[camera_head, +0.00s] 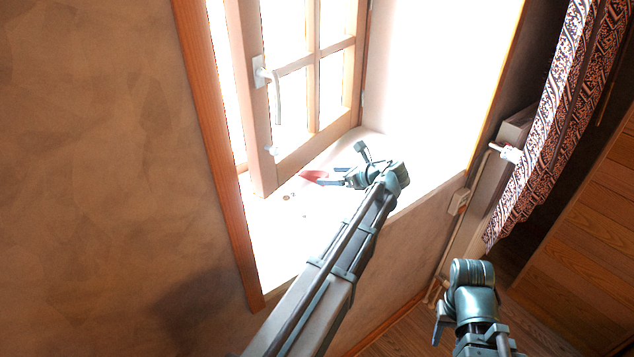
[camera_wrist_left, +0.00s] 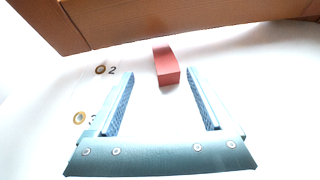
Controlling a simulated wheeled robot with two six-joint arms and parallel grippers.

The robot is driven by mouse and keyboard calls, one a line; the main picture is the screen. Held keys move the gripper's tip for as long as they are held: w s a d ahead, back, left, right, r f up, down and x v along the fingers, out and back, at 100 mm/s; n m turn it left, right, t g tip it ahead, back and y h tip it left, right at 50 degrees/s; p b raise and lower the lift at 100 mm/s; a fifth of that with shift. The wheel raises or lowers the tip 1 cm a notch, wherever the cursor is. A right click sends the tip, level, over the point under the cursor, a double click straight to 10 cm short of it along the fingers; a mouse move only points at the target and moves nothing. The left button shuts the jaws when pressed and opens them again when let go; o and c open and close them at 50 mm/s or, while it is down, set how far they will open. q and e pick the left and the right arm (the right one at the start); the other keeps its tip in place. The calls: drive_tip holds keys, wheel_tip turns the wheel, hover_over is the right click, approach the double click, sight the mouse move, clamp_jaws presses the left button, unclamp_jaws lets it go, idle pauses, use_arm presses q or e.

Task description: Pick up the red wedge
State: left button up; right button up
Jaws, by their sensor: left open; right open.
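The red wedge (camera_head: 314,174) lies on the white window sill, near the lower corner of the open window frame.
The open wooden window sash (camera_head: 262,110) stands close behind the wedge; its bottom rail (camera_wrist_left: 150,20) crosses the top of the left wrist view. Small round marks with numbers (camera_wrist_left: 100,69) are on the sill (camera_head: 275,243). A radiator and patterned curtain (camera_head: 545,130) are at the right.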

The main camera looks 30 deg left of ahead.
sight(317, 173)
use_arm(q)
drive_tip(key=shift+b+x, duration=0.35)
drive_tip(key=shift+x, duration=1)
drive_tip(key=b+x, duration=0.1)
drive_tip(key=x, duration=0.1)
drive_tip(key=w+b+x, duration=0.1)
drive_tip(key=x, duration=0.1)
drive_tip(key=shift+a+f, duration=0.1)
drive_tip(key=shift+a, duration=0.45)
clamp_jaws()
